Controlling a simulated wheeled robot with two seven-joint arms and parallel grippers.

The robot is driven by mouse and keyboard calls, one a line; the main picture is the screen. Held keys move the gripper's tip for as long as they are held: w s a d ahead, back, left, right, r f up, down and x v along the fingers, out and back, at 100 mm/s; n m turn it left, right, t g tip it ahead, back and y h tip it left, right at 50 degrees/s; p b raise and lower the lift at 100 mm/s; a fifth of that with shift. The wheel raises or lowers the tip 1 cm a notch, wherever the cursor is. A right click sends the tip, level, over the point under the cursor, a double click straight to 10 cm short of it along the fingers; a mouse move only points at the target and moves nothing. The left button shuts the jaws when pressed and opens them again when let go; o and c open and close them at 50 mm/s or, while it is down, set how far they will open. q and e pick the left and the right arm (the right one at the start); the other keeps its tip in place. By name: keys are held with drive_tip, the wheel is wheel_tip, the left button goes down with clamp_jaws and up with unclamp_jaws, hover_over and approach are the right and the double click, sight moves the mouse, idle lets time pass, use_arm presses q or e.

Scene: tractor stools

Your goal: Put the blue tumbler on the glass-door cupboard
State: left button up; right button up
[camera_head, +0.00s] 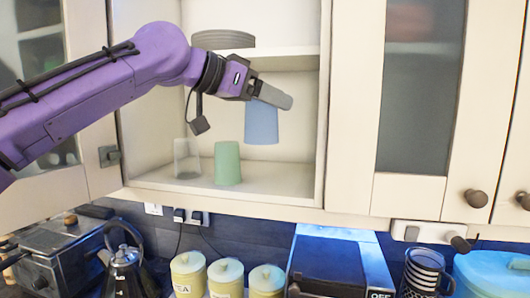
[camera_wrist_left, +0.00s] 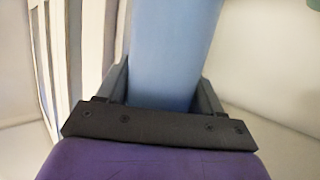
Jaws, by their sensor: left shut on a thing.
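The blue tumbler (camera_head: 261,126) is held by my left gripper (camera_head: 272,96) in the open bay of the cupboard, above the lower shelf; its base shows no clear contact with the shelf. It fills the middle of the left wrist view (camera_wrist_left: 172,50), between the two fingers. The glass-door cupboard (camera_head: 160,192) is cream, with its left door swung open and the right door shut. A green tumbler (camera_head: 227,163) and a clear glass (camera_head: 187,158) stand on the lower shelf, left of the blue tumbler. My right gripper is not in view.
Stacked grey plates (camera_head: 223,40) sit on the upper shelf. The lower shelf is bare to the right of the green tumbler. Below are yellow canisters (camera_head: 226,278), a kettle (camera_head: 124,270), a toaster (camera_head: 55,255) and a striped mug (camera_head: 424,272).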

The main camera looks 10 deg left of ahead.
use_arm(q)
drive_tip(key=w+f+p, duration=0.1)
drive_tip(key=w+f, duration=0.2)
drive_tip(key=w+d+f+p, duration=0.1)
drive_tip(key=w+f, duration=0.2)
drive_tip(key=f, duration=0.1)
drive_tip(key=w+d+f+p, duration=0.1)
drive_tip(key=w+f, duration=0.3)
drive_tip(key=shift+d+f+p, duration=0.1)
drive_tip(key=shift+d+p, duration=0.1)
drive_tip(key=shift+p, duration=0.1)
drive_tip(key=shift+w+a+f, duration=0.1)
drive_tip(key=shift+w+f, duration=0.1)
drive_tip(key=shift+f, duration=0.05)
drive_tip(key=o, duration=1.3)
drive_tip(key=shift+s, duration=0.1)
drive_tip(key=shift+c, duration=0.2)
drive_tip(key=shift+s, duration=0.1)
